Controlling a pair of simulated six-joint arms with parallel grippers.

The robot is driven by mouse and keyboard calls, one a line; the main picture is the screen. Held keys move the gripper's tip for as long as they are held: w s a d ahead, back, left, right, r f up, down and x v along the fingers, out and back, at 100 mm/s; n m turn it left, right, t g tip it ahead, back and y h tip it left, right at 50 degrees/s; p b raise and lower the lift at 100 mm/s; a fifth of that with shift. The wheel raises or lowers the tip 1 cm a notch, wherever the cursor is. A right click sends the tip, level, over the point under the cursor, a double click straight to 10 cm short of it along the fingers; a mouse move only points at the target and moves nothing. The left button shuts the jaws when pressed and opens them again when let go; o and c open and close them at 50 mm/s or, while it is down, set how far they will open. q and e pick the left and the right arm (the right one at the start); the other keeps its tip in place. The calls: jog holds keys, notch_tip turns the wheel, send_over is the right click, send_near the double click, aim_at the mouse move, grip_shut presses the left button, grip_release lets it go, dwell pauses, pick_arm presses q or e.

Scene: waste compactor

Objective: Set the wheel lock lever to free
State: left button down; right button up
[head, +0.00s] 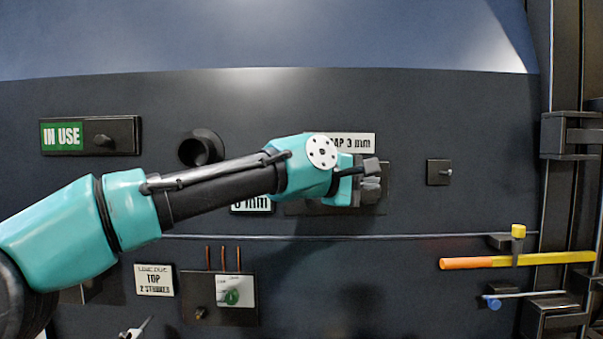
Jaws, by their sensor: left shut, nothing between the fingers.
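No lever in the head view carries a readable wheel lock label, so I cannot tell for sure which one it is. A long yellow lever with an orange end (467,263) lies nearly level at the right. Below it is a thin rod with a blue knob (493,304). My left gripper (373,181) is shut and empty in front of the panel's middle, up and left of both. It partly hides a plate and the "GAP 3 mm" label (362,141). My right gripper is not in view.
The dark panel bears an "IN USE" slider (62,136), a round black knob (201,148), a small square latch (438,172) and a box with a green dial (232,297). A black frame post (565,80) stands at the right edge. The panel between gripper and yellow lever is mostly clear.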

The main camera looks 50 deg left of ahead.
pick_arm(q)
jog(key=w+a+f+m+g+y, duration=0.3)
jog(key=a+m+g+y, duration=0.2)
jog(key=m+g+y, duration=0.45)
jog(key=s+a+r+m+g+y, duration=0.2)
jog(key=s+r+m+g+y, duration=0.1)
jog(key=r+y, duration=0.5)
jog(key=shift+s+a+r, duration=0.2)
jog(key=shift+s+r, duration=0.2)
jog(key=shift+r, duration=0.35)
jog(key=shift+a, duration=0.1)
jog(key=a+f, duration=0.5)
jog(key=a, duration=0.6)
jog(key=shift+a+f, duration=0.3)
jog(key=shift+a, duration=0.05)
